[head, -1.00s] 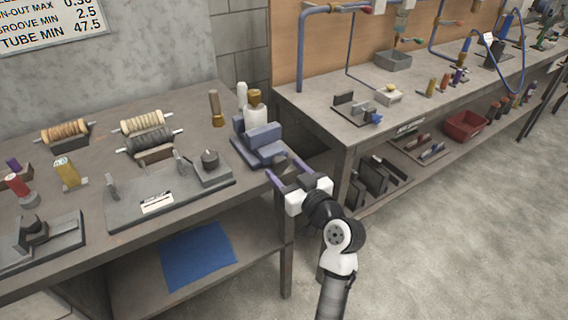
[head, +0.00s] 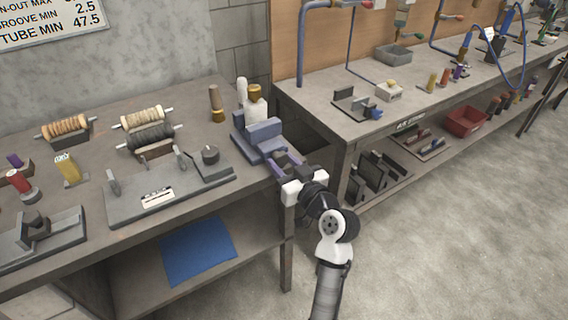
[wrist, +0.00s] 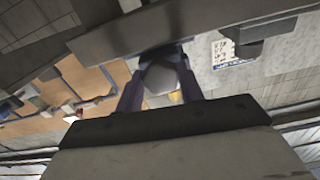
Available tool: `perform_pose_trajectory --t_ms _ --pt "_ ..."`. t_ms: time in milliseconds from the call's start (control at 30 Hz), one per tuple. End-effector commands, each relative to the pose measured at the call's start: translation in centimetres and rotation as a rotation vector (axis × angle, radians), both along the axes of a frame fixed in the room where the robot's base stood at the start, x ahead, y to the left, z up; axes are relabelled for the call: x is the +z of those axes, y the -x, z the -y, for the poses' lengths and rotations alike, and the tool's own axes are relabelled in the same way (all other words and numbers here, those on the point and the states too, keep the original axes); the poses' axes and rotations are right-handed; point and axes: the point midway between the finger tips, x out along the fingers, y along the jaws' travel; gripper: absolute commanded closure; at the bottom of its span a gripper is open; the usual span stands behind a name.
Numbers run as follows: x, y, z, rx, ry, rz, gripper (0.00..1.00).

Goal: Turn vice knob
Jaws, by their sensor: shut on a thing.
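The blue-grey vice (head: 262,138) sits at the right front corner of the left workbench. My gripper (head: 274,158) reaches it from the front in the head view, with its purple fingers at the vice's near side. The vice body hides the knob in the head view.
A grey fixture plate (head: 170,190) with a round knob lies left of the vice. Several spools (head: 150,137) stand behind it. A second bench (head: 320,110) is to the right, with open floor in front.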

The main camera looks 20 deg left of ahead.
Motion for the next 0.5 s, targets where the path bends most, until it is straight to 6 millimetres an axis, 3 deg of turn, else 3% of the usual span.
perform_pose_trajectory --t_ms 300,500 --pt "0.09 0.04 0.02 -0.001 -0.2 -0.258 0.85" --pt "-0.01 0.05 0.0 -0.001 -0.248 -0.319 0.85"
